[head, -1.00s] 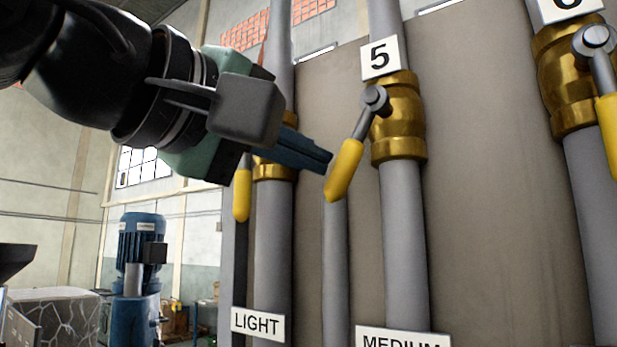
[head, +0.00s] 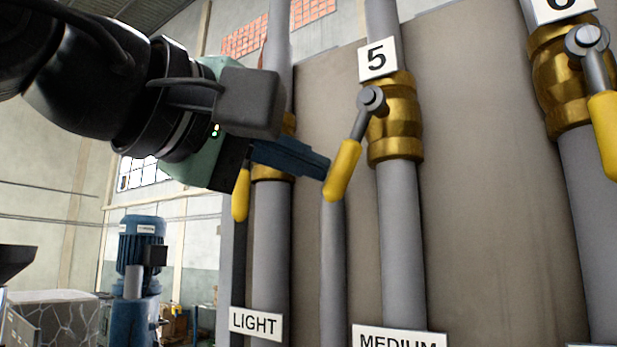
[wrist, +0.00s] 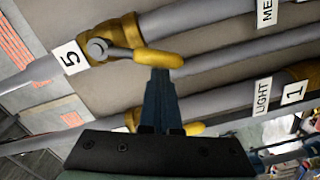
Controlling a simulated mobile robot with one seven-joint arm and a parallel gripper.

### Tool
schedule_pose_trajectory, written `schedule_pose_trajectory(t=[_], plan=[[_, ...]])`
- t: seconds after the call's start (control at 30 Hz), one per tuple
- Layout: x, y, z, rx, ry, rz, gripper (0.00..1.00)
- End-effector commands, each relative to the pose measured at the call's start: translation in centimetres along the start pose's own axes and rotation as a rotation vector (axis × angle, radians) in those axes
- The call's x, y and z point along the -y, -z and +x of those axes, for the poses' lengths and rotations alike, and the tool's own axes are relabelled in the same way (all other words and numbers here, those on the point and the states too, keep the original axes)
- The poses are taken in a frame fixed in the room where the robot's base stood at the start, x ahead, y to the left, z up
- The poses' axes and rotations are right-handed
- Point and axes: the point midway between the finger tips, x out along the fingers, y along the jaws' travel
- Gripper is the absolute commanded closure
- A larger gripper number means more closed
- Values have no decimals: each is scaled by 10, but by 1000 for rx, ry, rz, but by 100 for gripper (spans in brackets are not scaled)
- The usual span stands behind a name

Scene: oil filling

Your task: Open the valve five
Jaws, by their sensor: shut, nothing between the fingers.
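Valve five is a brass body (head: 397,120) on a grey vertical pipe, under a white "5" plate (head: 378,59). Its yellow-gripped lever (head: 343,170) slants down and to the left from the pivot. My gripper (head: 322,168) is shut and empty, with its dark blue fingertips right at the left side of the yellow grip. In the wrist view the shut fingers (wrist: 159,76) reach up to the yellow grip (wrist: 150,58), and the "5" plate (wrist: 69,58) shows at left. The fingertips look to be touching the grip or very close; I cannot tell which.
Another yellow-handled valve lever (head: 240,194) hangs behind my gripper on the "LIGHT" pipe (head: 271,270). The valve under the "6" plate (head: 560,8) stands at right with its own yellow lever (head: 605,130). A blue motor (head: 140,245) stands at lower left.

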Motion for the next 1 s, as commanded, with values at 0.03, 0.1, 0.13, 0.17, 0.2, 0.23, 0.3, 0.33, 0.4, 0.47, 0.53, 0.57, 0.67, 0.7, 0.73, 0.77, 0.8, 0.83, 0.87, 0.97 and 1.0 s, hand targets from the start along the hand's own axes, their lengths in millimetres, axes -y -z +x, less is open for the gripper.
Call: schedule_pose_trajectory(t=[0.03, 0.1, 0.13, 0.17, 0.2, 0.23, 0.3, 0.33, 0.4, 0.47, 0.53, 0.57, 0.67, 0.7, 0.73, 0.77, 0.8, 0.83, 0.87, 0.97, 1.0], plan=[[1, -1, 0, 2, 0, -9, 100], [2, -2, 0, 3, -1, -24, 100], [3, -3, 0, 3, -1, -33, 100], [3, -3, 1, 4, -2, -44, 100], [4, -4, 1, 5, -3, -57, 100], [4, -5, 1, 5, -4, -70, 100], [6, -7, 1, 4, -6, -103, 100], [6, -8, 1, 5, -6, -119, 100], [7, -12, 1, 6, -9, -159, 100], [8, -15, 2, 6, -10, -198, 100], [8, -18, 2, 6, -13, -244, 100], [8, -20, 2, 6, -14, -263, 100], [7, -24, 2, 5, -16, -301, 100], [7, -25, 2, 5, -15, -299, 100], [7, -26, 2, 4, -15, -298, 100], [7, -27, 2, 4, -14, -298, 100], [7, -28, 2, 4, -14, -297, 100], [6, -29, 2, 4, -14, -297, 100], [6, -30, 2, 4, -14, -297, 100], [6, -31, 2, 4, -15, -296, 100], [6, -31, 2, 4, -15, -296, 100]])
